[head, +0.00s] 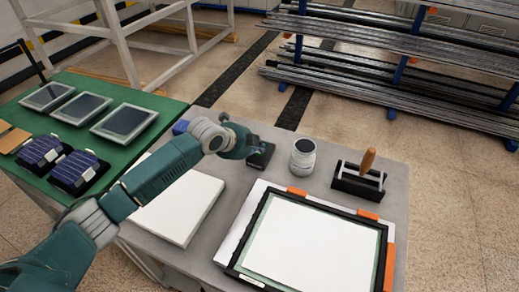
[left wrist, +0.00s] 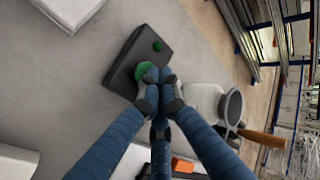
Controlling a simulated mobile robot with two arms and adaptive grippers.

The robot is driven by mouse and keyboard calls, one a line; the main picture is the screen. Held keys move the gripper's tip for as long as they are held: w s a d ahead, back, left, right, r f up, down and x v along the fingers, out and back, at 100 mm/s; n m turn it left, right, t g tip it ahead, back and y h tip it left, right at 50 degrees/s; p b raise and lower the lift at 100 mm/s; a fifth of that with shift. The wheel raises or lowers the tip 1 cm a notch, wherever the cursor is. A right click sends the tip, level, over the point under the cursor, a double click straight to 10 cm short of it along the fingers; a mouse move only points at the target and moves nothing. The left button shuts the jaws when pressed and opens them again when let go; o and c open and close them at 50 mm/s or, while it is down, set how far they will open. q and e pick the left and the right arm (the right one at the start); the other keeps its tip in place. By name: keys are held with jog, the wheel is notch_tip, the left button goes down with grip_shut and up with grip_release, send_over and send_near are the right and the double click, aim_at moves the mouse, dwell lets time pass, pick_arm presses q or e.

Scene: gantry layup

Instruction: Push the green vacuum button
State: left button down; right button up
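A dark control box (left wrist: 135,58) lies on the grey table. It carries a large green button (left wrist: 144,70) and a smaller green spot (left wrist: 158,46) near its far end. In the head view the box (head: 263,154) shows just beyond my left gripper (head: 252,147). In the left wrist view the fingertips of my left gripper (left wrist: 160,76) are together, with nothing seen between them. They overlap the edge of the large green button; I cannot tell whether they touch it. In the head view the button is hidden by the gripper. My right gripper is not in view.
A white jar (head: 303,160) and a black holder with a wooden-handled tool (head: 360,180) stand to the right. A framed white panel (head: 310,245) lies in front. A white slab (head: 185,205) lies under my left arm. A green table (head: 140,152) holds several dark panels.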

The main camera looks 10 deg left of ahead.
pick_arm(q)
jog(key=shift+r+p, duration=2.3)
jog(key=shift+r, duration=0.5)
